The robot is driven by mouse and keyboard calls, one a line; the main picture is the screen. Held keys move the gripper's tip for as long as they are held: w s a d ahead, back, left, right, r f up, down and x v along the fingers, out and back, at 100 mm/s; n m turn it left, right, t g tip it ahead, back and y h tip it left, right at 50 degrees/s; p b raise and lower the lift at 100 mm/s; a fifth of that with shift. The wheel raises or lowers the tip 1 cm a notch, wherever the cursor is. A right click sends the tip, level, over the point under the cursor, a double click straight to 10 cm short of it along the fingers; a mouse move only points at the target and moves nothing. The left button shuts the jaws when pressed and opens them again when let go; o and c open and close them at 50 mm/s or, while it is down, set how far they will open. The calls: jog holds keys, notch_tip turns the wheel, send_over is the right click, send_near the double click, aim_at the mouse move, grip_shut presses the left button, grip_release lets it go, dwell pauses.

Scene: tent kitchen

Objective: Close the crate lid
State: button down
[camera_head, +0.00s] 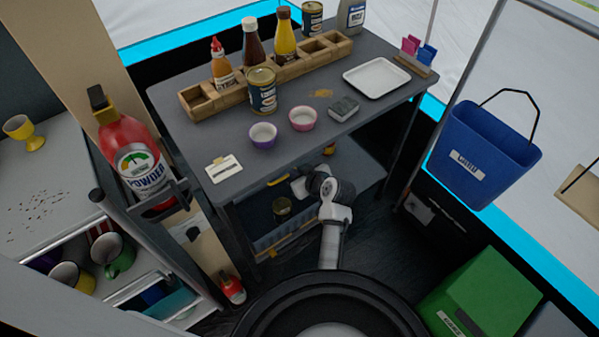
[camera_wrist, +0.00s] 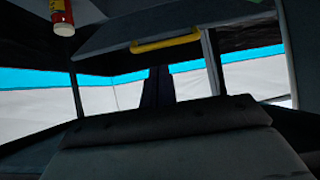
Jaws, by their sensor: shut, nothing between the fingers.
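The grey crate (camera_head: 262,243) stands on the lower shelf under the dark table, with a dark can (camera_head: 282,207) inside. Its lid seems to be raised: a yellow handle (camera_head: 278,182) shows just below the table's front edge. In the wrist view a grey panel (camera_wrist: 120,34) with a yellow handle (camera_wrist: 165,42) hangs above and ahead of my gripper. My gripper (camera_wrist: 156,86) is shut and empty, its dark fingers below the handle and apart from it. In the head view my gripper (camera_head: 298,187) is at the crate's right, partly hidden by the table top.
The table top (camera_head: 215,135) above carries bottles in a wooden rack, cans, bowls (camera_head: 302,117) and a white tray (camera_head: 377,78). A table leg stands left of the crate. A fire extinguisher (camera_head: 132,155) hangs at left. A green box (camera_head: 480,295) stands at lower right.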

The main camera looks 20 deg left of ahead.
aim_at(288, 175)
jog(key=shift+x, duration=2.75)
jog(key=s+d+f+t+y+b, duration=0.1)
jog(key=s+d+f+b, duration=0.3)
jog(key=f+b, duration=0.5)
jog(key=shift+s+d+f+b, duration=0.2)
jog(key=shift+d+f+b, duration=0.05)
jog(key=shift+d+b, duration=0.55)
